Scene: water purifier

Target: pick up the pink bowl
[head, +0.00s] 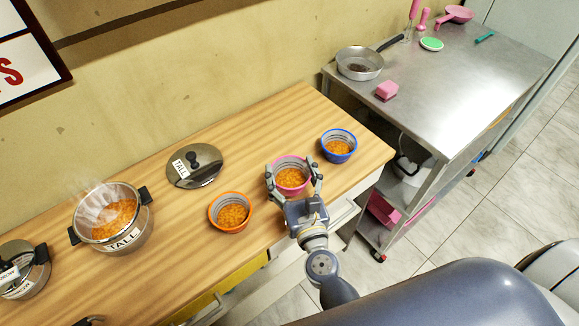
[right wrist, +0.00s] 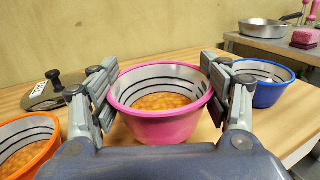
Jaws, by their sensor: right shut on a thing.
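The pink bowl (head: 291,177) has a grey striped inside and holds orange food. It is on or just above the wooden counter, between an orange bowl and a blue bowl; I cannot tell if it touches the wood. My right gripper (head: 294,182) is shut on the pink bowl, one finger on each side. In the right wrist view the pink bowl (right wrist: 160,125) sits upright between the two fingers (right wrist: 163,98). My left gripper is not in the head view.
An orange bowl (head: 231,226) stands to the left and a blue bowl (head: 338,155) to the right, both close. A lid (head: 194,166) and a steaming pot (head: 130,239) are farther left. A metal cart (head: 465,75) with a pan (head: 360,70) stands beyond the counter.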

